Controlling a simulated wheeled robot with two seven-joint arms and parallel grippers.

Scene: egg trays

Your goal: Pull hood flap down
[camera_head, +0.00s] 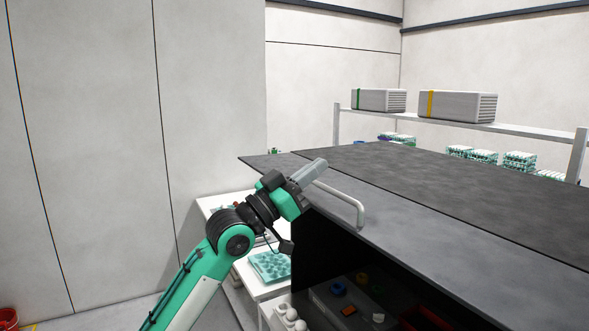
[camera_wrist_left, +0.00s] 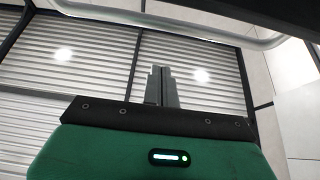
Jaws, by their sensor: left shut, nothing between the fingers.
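The hood flap (camera_head: 440,232) is a dark grey panel, raised and sloping across the right of the head view. A white bar handle (camera_head: 353,204) is fixed near its front left edge. My left gripper (camera_head: 318,166) is shut and empty, at the left end of the handle; I cannot tell whether it touches. In the left wrist view the gripper (camera_wrist_left: 160,72) points up at the ceiling. A pale curved bar, apparently the handle (camera_wrist_left: 185,30), crosses the top there, with the dark flap edge (camera_wrist_left: 270,8) above it. My right gripper is not in view.
Below the flap is a dark opening with several small items inside. A white table holds a teal egg tray (camera_head: 270,266), with white eggs (camera_head: 289,318) nearer. Behind stands a shelf (camera_head: 520,130) with two grey boxes and egg trays. A red bucket (camera_head: 8,318) is far left.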

